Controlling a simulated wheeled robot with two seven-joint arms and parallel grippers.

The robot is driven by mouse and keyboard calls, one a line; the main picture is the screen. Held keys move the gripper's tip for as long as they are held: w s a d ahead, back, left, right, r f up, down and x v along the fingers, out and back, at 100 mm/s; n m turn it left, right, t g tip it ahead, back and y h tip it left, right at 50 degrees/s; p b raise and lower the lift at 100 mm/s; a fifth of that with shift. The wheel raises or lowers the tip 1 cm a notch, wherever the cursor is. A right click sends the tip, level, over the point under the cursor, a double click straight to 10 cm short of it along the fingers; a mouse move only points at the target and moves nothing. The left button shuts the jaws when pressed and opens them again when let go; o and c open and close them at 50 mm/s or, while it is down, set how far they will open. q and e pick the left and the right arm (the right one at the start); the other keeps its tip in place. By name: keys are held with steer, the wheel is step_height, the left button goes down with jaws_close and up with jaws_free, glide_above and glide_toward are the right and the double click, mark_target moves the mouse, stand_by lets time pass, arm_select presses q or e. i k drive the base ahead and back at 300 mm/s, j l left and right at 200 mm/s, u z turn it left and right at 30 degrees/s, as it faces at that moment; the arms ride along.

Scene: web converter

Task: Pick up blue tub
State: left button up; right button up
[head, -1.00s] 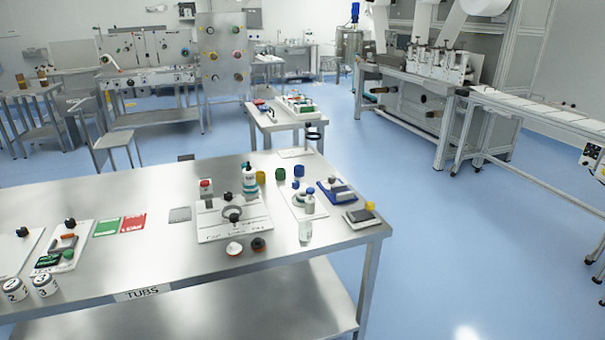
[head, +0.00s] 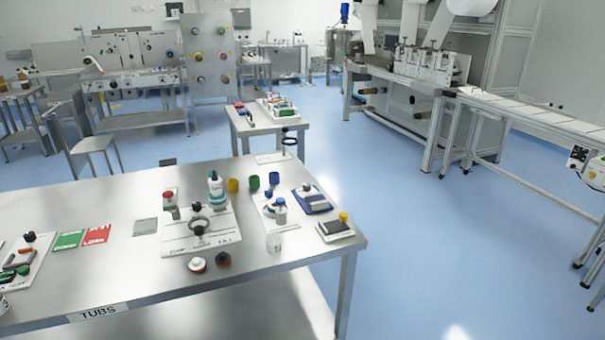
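The blue tub (head: 274,178) is a small dark blue cylinder standing upright near the back edge of the steel table (head: 110,215). A green tub (head: 254,182) and a yellow tub (head: 234,185) stand in a row to its left. Neither of my grippers is in view.
A white bottle (head: 216,188) with a teal band stands left of the tubs. A white board (head: 185,247) with a ring lies in front. A blue tray (head: 312,203) and a yellow-topped item (head: 337,228) are to the right. Open blue floor (head: 430,230) lies right of the table.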

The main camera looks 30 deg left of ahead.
mark_target(274, 178)
steer(key=i+l+z, duration=0.1)
steer(key=i+z, duration=0.2)
steer(key=i, duration=0.3)
steer(key=i+z, duration=0.25)
steer(key=i, duration=0.35)
steer(key=i+j+z, duration=0.3)
steer(key=i, duration=0.3)
steer(key=i+l, duration=0.05)
